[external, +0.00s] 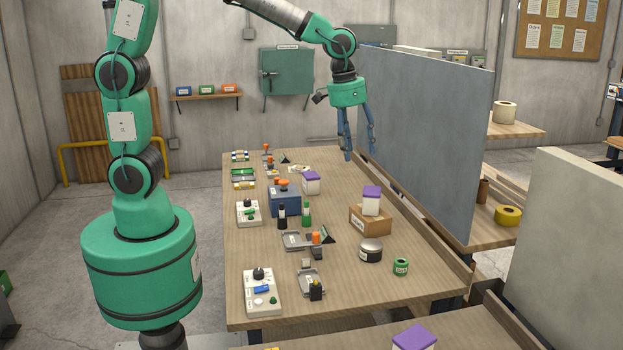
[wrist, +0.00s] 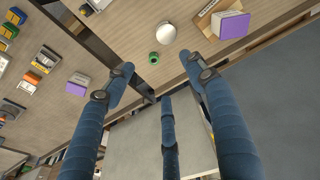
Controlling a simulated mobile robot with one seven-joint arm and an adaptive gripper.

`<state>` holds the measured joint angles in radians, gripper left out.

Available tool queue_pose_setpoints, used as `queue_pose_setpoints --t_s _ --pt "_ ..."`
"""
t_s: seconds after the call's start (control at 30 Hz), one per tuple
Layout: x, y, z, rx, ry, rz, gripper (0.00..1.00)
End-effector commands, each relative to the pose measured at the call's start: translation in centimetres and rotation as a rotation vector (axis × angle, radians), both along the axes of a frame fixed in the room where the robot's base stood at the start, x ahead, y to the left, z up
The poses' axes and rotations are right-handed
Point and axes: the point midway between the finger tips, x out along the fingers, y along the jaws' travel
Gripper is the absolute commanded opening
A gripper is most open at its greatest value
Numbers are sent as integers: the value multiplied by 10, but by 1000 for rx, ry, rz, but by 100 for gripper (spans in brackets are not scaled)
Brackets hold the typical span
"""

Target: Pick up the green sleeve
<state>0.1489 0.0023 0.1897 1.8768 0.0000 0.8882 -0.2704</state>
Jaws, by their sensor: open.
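The green sleeve (external: 401,266) is a short green ring with a pale label, standing upright near the front right edge of the workbench (external: 345,288). In the wrist view the green sleeve (wrist: 154,59) shows from above as a small ring with a dark opening, well beyond the fingertips. My gripper (external: 360,150) has blue fingers spread wide, pointing down above the far right part of the bench. In the wrist view my gripper (wrist: 158,76) is open and empty. In the external view it is high above and far behind the sleeve.
A round tin (external: 371,251) stands just left of the sleeve. Behind it is a cardboard box (external: 369,220) with a purple-lidded box (external: 371,200) on top. A tall grey panel (external: 425,130) stands along the bench's right side. Small fixtures and control boxes fill the bench's left half.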

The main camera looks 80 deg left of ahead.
Motion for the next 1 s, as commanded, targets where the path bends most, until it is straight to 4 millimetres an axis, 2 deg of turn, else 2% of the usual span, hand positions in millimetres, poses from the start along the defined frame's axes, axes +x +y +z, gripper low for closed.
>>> queue_pose_setpoints --t_s 0.1,0.3,0.6,0.8,1.0 --pt "26 -13 -25 1 31 8 55" --pt "63 -34 -69 3 75 26 55" --pt "109 -67 -147 12 140 52 55" --pt "126 -83 -189 18 171 66 55" --pt "132 -89 -206 20 182 72 55"
